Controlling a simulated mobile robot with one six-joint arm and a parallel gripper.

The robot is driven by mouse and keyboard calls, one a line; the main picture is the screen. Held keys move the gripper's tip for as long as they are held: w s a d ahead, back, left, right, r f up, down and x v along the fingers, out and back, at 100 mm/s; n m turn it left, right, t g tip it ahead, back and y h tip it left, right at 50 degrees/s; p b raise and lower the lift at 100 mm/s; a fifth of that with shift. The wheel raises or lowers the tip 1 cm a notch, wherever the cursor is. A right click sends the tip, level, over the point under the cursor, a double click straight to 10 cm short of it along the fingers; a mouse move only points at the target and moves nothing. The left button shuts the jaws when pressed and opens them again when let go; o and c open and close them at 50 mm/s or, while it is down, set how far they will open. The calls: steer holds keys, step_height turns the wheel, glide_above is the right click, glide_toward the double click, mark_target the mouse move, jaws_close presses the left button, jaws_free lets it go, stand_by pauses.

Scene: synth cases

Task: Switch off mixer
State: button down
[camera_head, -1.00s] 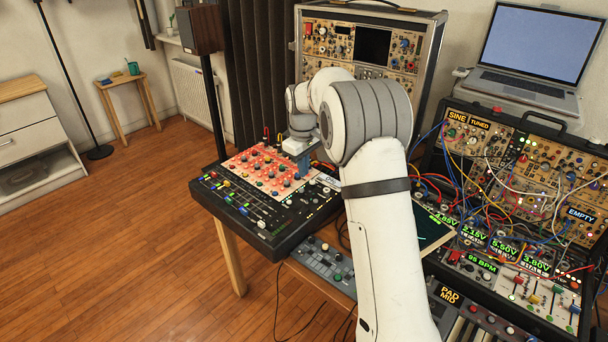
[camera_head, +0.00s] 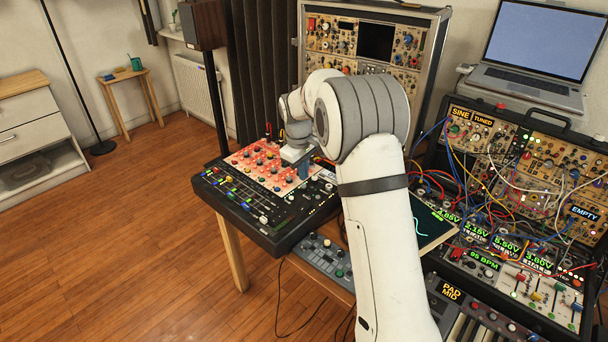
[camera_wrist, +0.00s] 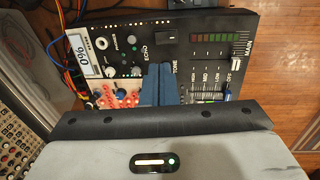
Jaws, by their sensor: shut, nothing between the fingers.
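The mixer (camera_head: 258,227) is a black console with a pink knob panel and several coloured faders, on a wooden table left of my arm. My gripper (camera_wrist: 160,68) has blue fingers, shut together and empty, over the panel between ECHO and TONE, just short of the switch. In the head view my gripper (camera_head: 304,170) is over the mixer's right part; contact cannot be told.
A synth case (camera_head: 375,68) stands upright behind the mixer. A patched modular case (camera_head: 535,165) and laptop (camera_head: 530,50) are at right. A small grey controller (camera_head: 325,258) and a keyboard (camera_head: 475,325) lie in front. Loose cables (camera_wrist: 72,45) lie left of the mixer.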

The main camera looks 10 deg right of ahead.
mark_target(308, 205)
steer(key=f, duration=0.3)
steer(key=f+p, duration=0.1)
steer(key=f, duration=0.3)
steer(key=w+d+f, duration=0.1)
steer(key=f, duration=0.3)
steer(key=shift+f, duration=0.2)
steer(key=shift+d, duration=0.15)
